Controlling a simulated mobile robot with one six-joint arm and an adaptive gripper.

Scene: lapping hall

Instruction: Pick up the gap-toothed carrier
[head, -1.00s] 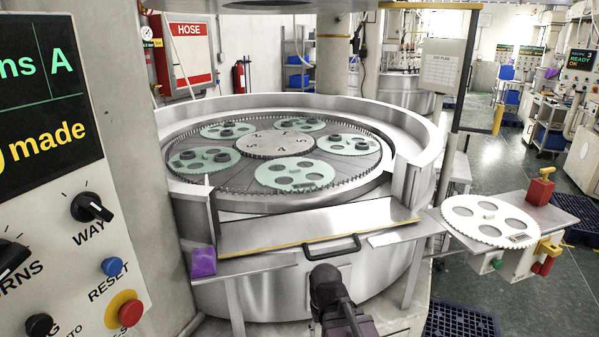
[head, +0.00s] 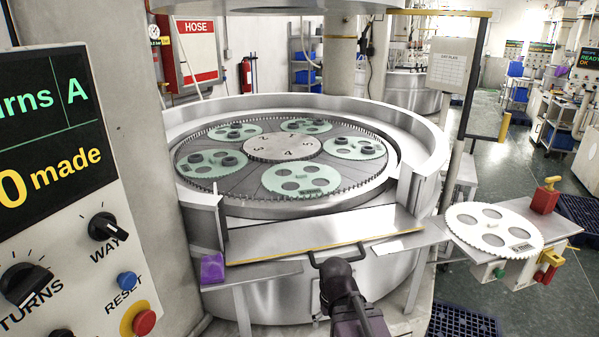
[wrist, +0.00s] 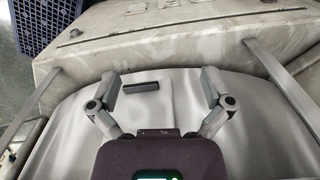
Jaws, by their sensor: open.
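A white toothed carrier (head: 477,230) with several round holes and a dark label lies flat on a small metal side table at the right of the head view. Several pale green toothed carriers lie in the round machine; the front one (head: 303,178) has bare holes, while others bear dark round pieces. At this size I cannot tell which carrier has a gap in its teeth. My gripper (wrist: 160,76) is open and empty in the wrist view, above bare metal and a dark handle (wrist: 141,87). No carrier shows in the wrist view.
The round lapping machine's rim (head: 270,103) stands in the middle, with a front tray and handle. A purple block (head: 212,267) sits at the tray's left. A control panel (head: 75,240) stands close at left. Red (head: 545,197) and yellow fittings stand beside the white carrier.

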